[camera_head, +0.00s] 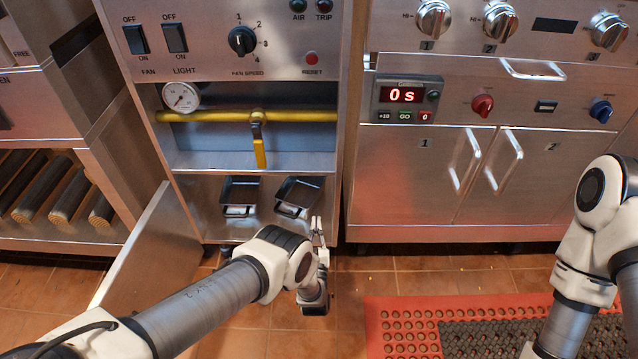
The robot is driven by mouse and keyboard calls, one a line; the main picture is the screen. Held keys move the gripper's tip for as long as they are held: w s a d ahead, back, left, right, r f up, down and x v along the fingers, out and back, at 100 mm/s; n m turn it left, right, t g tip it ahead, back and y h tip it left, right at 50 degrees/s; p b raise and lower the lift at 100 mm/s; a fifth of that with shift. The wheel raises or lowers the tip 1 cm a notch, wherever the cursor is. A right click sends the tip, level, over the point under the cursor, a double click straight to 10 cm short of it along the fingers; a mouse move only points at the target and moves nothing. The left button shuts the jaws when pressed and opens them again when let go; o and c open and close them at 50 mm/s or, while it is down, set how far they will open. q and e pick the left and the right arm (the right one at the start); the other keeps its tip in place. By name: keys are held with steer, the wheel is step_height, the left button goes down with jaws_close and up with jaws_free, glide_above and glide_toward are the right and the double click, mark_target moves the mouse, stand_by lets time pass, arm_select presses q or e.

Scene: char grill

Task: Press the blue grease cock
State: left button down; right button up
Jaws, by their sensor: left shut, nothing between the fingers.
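The blue grease cock (601,110) is a round blue knob on the right front panel, at the right of the camera_head view. My left gripper (317,228) is shut and empty.
A red knob (482,105) and a timer reading 0s (404,95) share the right panel. Cabinet doors with two handles (505,163) lie below. An open door (150,250) stands at the left. A yellow pipe valve (258,145) and a red mat (400,304) also show.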

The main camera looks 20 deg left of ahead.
arm_select(q)
steer(key=b+x, duration=0.1)
steer(key=x, duration=0.2)
steer(key=b+x, duration=0.2)
steer(key=x, duration=0.1)
steer(key=b+x, duration=0.2)
steer(key=x, duration=0.2)
steer(key=shift+w+a+f, duration=0.1)
steer(key=shift+w+f, duration=0.05)
steer(key=shift+f, duration=0.1)
step_height(320, 180, up, 4)
steer(key=shift+r, duration=0.25)
